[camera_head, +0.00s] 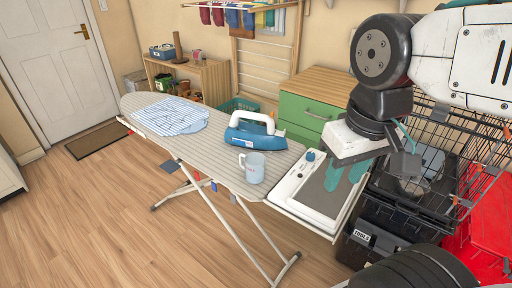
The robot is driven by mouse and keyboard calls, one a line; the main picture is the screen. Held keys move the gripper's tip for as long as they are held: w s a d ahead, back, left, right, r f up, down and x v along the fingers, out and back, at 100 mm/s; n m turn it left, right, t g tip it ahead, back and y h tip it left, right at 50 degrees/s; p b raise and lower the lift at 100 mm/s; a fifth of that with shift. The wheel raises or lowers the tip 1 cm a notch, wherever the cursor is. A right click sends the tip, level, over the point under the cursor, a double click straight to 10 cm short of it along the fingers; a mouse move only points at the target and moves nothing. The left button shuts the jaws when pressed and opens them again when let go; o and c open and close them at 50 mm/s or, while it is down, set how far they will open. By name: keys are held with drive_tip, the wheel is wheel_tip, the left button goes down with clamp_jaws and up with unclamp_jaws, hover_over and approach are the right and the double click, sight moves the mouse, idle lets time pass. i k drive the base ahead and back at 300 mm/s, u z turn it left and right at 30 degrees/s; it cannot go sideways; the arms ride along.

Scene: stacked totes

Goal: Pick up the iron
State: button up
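The iron (256,132) has a blue body and a white handle. It rests on the striped ironing board (215,168), right of the board's middle. My gripper (348,174) is to the right of the iron, above the board's white end rest (302,188). Its two teal fingers appear spread apart with nothing between them. The iron and gripper are well apart. A light blue mug (252,168) stands on the board just in front of the iron.
A folded blue-striped cloth (172,115) lies on the board's left part. A green drawer cabinet (305,114) stands behind the board. A black wire crate (460,125), toolbox (368,242) and red container (490,225) crowd the right.

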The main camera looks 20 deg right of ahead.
sight(240, 134)
drive_tip(key=k, duration=0.25)
drive_tip(key=u, duration=1.55)
drive_tip(key=i, duration=2.8)
drive_tip(key=z, duration=3.45)
drive_tip(key=i, duration=0.5)
